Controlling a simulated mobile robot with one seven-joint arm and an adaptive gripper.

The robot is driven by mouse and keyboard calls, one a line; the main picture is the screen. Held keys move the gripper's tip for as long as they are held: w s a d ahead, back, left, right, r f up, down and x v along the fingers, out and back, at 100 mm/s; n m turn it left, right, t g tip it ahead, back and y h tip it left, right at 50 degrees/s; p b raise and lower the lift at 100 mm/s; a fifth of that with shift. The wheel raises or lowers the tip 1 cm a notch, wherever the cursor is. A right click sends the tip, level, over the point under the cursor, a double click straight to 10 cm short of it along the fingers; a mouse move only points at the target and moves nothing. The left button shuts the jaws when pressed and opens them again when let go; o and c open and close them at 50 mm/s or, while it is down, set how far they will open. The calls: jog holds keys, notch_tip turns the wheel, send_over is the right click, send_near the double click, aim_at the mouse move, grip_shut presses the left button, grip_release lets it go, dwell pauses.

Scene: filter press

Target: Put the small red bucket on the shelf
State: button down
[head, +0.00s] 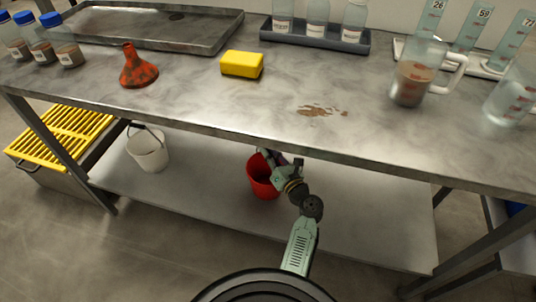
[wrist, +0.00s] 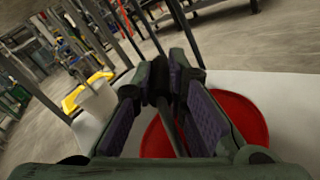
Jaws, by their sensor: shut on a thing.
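The small red bucket (head: 262,181) is upright at the lower shelf (head: 350,215) under the bench, left of my arm. I cannot tell whether its base touches the shelf or hangs just above it. My gripper (head: 276,160) reaches in under the bench top at the bucket's rim, partly hidden by the bench edge. In the wrist view, my gripper (wrist: 168,90) is shut on the bucket's dark handle, which runs between the purple-padded fingers. The red bucket (wrist: 238,118) shows behind and below the fingers, its middle covered by them.
A white bucket (head: 148,150) stands on the lower shelf to the left. The bench top edge (head: 230,135) overhangs my gripper. The shelf right of my arm is clear. On the bench are a yellow sponge (head: 242,64), a red funnel (head: 138,68) and a jug (head: 412,82).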

jog(key=c, duration=2.1)
grip_release()
jog(key=shift+f, duration=0.2)
jog(key=o, duration=0.5)
jog(key=shift+r, duration=0.2)
jog(key=v, duration=1.2)
